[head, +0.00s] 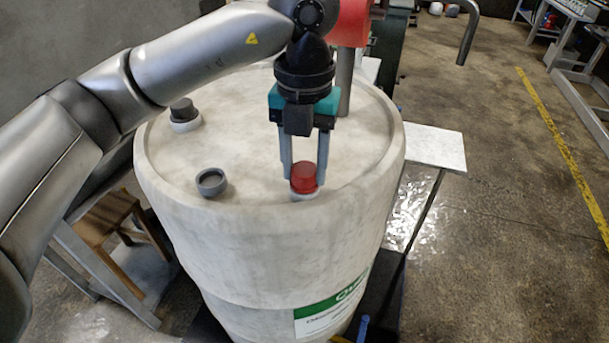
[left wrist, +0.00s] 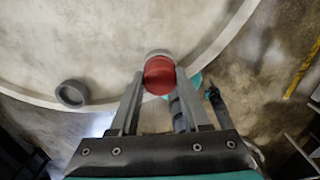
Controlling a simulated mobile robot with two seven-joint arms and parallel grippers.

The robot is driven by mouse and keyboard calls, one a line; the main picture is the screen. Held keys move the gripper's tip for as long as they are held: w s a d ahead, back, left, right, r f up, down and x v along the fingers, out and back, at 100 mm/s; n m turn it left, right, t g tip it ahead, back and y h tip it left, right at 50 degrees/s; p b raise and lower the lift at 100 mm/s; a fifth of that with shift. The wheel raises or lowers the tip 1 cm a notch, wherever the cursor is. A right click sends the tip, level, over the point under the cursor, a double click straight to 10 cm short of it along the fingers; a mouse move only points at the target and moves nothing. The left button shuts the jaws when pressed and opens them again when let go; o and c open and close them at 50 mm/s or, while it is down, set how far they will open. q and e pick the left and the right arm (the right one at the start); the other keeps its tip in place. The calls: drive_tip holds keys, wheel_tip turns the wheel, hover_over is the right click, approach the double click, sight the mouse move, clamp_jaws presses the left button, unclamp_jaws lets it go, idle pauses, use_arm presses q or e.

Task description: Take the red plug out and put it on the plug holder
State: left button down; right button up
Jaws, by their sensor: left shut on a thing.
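The red plug (head: 304,176) sits upright on a pale neck near the front right of the white drum's top (head: 245,150). My left gripper (head: 304,176) reaches down from above, and its two grey fingers are shut on the plug from either side. In the left wrist view the red plug (left wrist: 159,76) lies between the fingertips (left wrist: 159,78), with the pale neck (left wrist: 157,53) at its edge. A grey hollow ring (head: 211,182), which may be the plug holder, stands on the drum to the left. The ring also shows in the left wrist view (left wrist: 72,94). My right gripper is not seen.
A dark grey cap (head: 183,111) stands on the drum's back left. A grey upright pipe (head: 345,82) rises behind my gripper. The drum has a raised rim. A wooden stool (head: 103,222) is at the lower left, and open floor lies right.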

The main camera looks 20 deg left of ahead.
use_arm(q)
drive_tip(key=shift+n, duration=1.3)
drive_tip(key=n+p, duration=0.1)
drive_tip(key=n, duration=0.4)
drive_tip(key=shift+c, duration=1.4)
unclamp_jaws()
drive_tip(key=shift+c, duration=0.3)
